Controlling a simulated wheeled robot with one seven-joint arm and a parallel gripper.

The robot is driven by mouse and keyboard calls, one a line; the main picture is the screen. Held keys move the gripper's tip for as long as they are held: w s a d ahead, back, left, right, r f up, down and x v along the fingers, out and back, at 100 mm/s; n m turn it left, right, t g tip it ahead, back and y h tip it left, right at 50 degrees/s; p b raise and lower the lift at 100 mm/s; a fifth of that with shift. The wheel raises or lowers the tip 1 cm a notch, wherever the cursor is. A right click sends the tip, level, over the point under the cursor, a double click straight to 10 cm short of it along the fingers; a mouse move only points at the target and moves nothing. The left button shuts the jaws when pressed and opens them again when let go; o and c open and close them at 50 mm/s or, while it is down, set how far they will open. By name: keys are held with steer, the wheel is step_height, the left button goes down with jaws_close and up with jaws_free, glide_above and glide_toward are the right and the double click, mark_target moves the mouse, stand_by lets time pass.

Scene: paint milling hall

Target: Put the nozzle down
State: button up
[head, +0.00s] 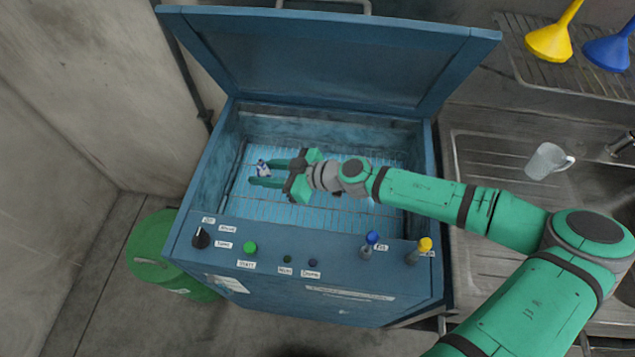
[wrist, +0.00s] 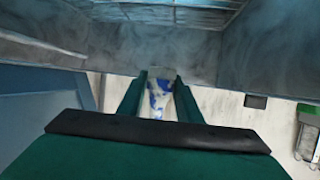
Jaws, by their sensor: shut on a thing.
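The nozzle (head: 263,168) is a small white and blue piece at the tips of my gripper (head: 262,173). In the wrist view the nozzle (wrist: 160,97) shows white with blue patches between the two green fingers (wrist: 160,88). My gripper is shut on it. It reaches in over the open blue machine, above the wire rack (head: 325,208) inside the basin. The nozzle's lower end and its exact height above the rack cannot be told.
The machine's lid (head: 330,50) stands open at the back. Its front panel (head: 300,262) carries knobs, buttons and two capped handles. A metal sink with a clear mug (head: 547,161) is at the right, with yellow (head: 550,42) and blue (head: 608,53) funnels behind. A green drum (head: 165,255) stands at the left.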

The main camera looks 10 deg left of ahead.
mark_target(274, 201)
steer(key=shift+w+d+f, duration=0.1)
steer(key=shift+f, duration=0.5)
steer(key=shift+w+d+f, duration=0.1)
steer(key=shift+f, duration=0.45)
steer(key=shift+s+f, duration=0.1)
steer(key=shift+f, duration=4.9)
steer(key=o, duration=1)
steer(key=shift+f, duration=0.15)
steer(key=shift+o, duration=0.2)
steer(key=shift+d+r, duration=0.25)
steer(key=shift+d, duration=0.1)
steer(key=v, duration=1)
steer(key=shift+s, duration=0.1)
steer(key=shift+s+d+r, duration=0.25)
steer(key=shift+d+r, duration=0.1)
steer(key=shift+d, duration=0.2)
